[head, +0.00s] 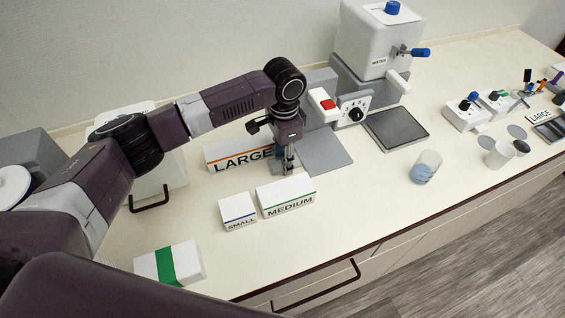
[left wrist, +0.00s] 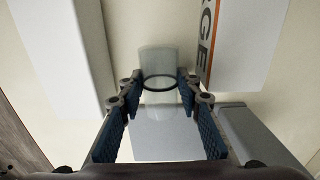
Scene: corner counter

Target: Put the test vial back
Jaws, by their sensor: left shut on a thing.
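My left gripper (head: 288,166) points down just in front of the LARGE box, behind the MEDIUM box. In the left wrist view its blue-padded fingers (left wrist: 160,88) are closed on a clear vial (left wrist: 158,60) with a dark ring at its rim. In the head view the vial is hard to make out between the fingers. The LARGE box (head: 222,164) has an orange stripe and stands behind. The MEDIUM box (head: 287,196) has a green stripe and the SMALL box (head: 237,212) a blue one. My right gripper is not in view.
A white box with a green band (head: 188,258) lies at the front left. A grey plate (head: 327,155) lies right of the gripper below a device with a red button (head: 328,104). A glass with blue contents (head: 425,168) stands farther right. The counter between is clear.

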